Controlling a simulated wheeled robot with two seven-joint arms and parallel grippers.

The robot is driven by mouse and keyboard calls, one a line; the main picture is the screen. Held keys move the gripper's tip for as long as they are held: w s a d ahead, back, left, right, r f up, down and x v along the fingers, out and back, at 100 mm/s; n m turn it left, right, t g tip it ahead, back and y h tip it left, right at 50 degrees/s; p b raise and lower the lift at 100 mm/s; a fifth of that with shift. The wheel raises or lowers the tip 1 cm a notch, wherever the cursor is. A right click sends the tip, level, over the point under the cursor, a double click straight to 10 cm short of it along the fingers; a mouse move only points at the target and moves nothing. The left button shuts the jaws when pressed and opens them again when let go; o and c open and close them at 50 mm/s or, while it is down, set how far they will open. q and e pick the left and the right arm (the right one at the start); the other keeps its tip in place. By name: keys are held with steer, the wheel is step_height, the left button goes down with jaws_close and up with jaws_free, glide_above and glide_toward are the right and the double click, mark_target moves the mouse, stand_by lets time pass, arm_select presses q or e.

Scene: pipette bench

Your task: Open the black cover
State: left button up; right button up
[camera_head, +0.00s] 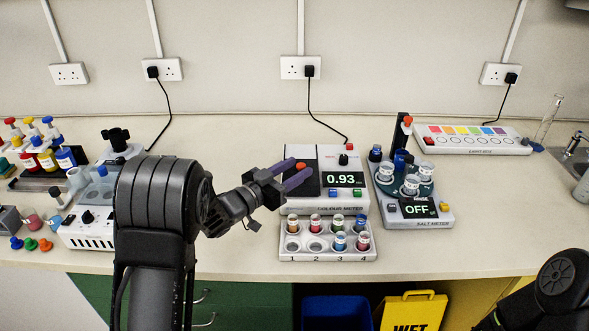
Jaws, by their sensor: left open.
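The black cover (307,188) is the dark panel on the left part of the white colour meter (345,198). It appears to lie flat and shut. A small orange-red knob (301,166) shows on the cover. My left gripper (301,169) has purple fingers and reaches in from the left over the cover. Its fingers are open, and the knob appears between their tips. I cannot tell whether they touch it. The gripper hides part of the cover. My right arm shows only at the bottom right corner, and its gripper is out of view.
A tube rack (327,254) with several capped vials stands just in front of the meter. A salt meter (418,216) stands to its right and a white device (91,233) to the left. A power cable (326,122) runs behind. The bench front is clear.

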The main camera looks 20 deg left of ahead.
arm_select(q)
steer(key=shift+c, duration=0.4)
jaws_close()
stand_by(0.9)
